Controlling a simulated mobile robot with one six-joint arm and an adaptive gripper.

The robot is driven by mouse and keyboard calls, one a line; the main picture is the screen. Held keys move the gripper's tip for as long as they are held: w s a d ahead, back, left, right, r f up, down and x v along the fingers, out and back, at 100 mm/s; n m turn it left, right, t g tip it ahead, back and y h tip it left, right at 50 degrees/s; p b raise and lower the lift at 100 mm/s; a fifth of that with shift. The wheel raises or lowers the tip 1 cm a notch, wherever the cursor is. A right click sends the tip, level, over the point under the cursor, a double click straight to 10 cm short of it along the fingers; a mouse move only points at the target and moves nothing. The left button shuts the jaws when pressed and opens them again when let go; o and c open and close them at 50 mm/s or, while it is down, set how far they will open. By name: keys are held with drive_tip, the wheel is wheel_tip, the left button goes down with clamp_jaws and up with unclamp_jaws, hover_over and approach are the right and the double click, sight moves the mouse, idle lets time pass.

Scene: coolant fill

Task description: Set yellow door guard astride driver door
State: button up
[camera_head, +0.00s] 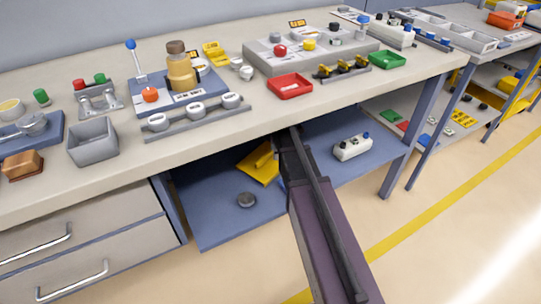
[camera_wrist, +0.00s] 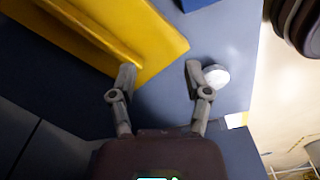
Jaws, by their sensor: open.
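A yellow piece (camera_head: 260,163), which looks like the door guard, lies on the blue lower shelf under the bench. In the wrist view the yellow guard (camera_wrist: 150,38) fills the upper left as a broad plate with a raised ridge along it. My gripper (camera_wrist: 160,82) is open, with nothing between its fingers. Its left fingertip overlaps the guard's near edge in the picture; I cannot tell whether they touch. The right fingertip is over the blue shelf, beside a pale disc. In the head view my arm hides the gripper. I cannot make out a driver door in either view.
The bench top (camera_head: 235,130) overhangs the shelf. Drawers (camera_head: 75,235) stand at left and a bench leg (camera_head: 396,172) at right.

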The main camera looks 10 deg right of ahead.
sight(269, 152)
drive_tip(key=w+r+n+p, duration=0.1)
drive_tip(key=w+r+n, duration=0.1)
drive_tip(key=w+n, duration=0.6)
drive_tip(key=shift+w+n+p, duration=0.3)
drive_tip(key=shift+w, duration=0.3)
drive_tip(key=shift+f, duration=0.2)
wheel_tip(269, 152, down, 6)
drive_tip(key=b, duration=0.6)
drive_tip(key=shift+f+b, duration=0.25)
drive_tip(key=shift+b, duration=0.15)
drive_tip(key=shift+w+f+b, duration=0.2)
drive_tip(key=shift+f+b, duration=2.4)
clamp_jaws()
